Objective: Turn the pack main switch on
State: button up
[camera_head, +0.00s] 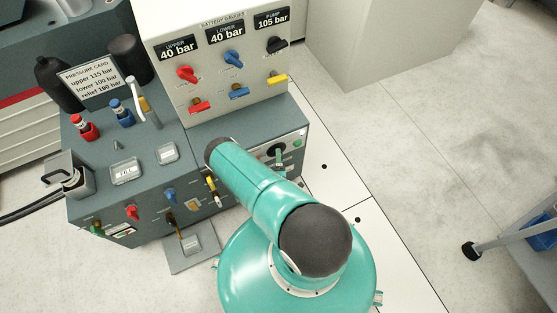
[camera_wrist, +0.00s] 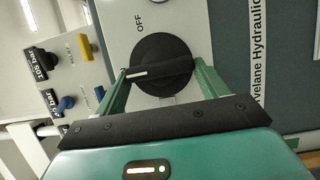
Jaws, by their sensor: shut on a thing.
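The pack main switch is a round black rotary knob (camera_wrist: 163,62) with a raised grip bar, on a light panel in the wrist view. A white mark lies at the left end of the bar. The word OFF is printed above the knob, slightly left of its centre. My gripper (camera_wrist: 161,69) has its two green fingers at the ends of the bar and is shut on it. In the head view the dark knob (camera_head: 276,150) shows on the front of the grey-green cabinet, with my gripper (camera_head: 280,158) at it, partly hidden by my arm.
A gauge panel (camera_head: 181,39) with red, blue, black and yellow handles stands above the cabinet. The cabinet top (camera_head: 145,189) left of my arm carries red and blue fittings and a small upright lever. A cart leg (camera_head: 497,245) stands at right. The floor between is clear.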

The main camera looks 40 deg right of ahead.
jog(key=o, duration=1)
jog(key=shift+s+a, duration=0.1)
